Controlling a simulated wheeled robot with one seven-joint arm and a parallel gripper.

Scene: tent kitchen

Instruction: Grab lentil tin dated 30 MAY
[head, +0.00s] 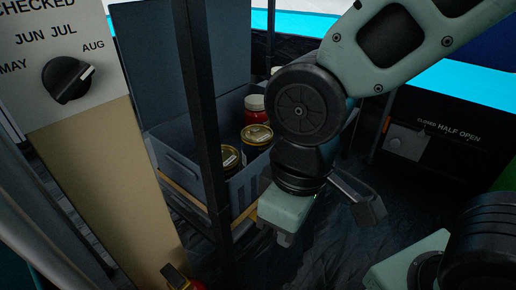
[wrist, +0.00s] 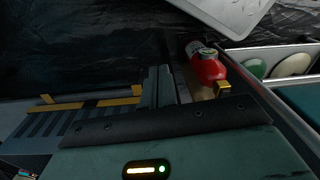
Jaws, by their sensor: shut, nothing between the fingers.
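Two dark tins with gold-rimmed lids stand in an open grey crate (head: 182,160) in the head view. One tin (head: 256,136) is farther back and the other (head: 230,160) is nearer, partly behind a dark post. Both have pale labels on their lids, too small to read, so I cannot tell which is dated 30 MAY. A red container with a white lid (head: 255,105) stands behind them. My gripper (head: 284,238) is shut and empty, to the right of the crate and apart from the tins. Its closed fingers (wrist: 160,84) show in the wrist view, where no tin is visible.
A dark upright post (head: 207,130) stands in front of the crate. A beige panel with a month dial (head: 68,80) is at left. A red extinguisher-like object (wrist: 205,68) lies beyond my fingers in the wrist view.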

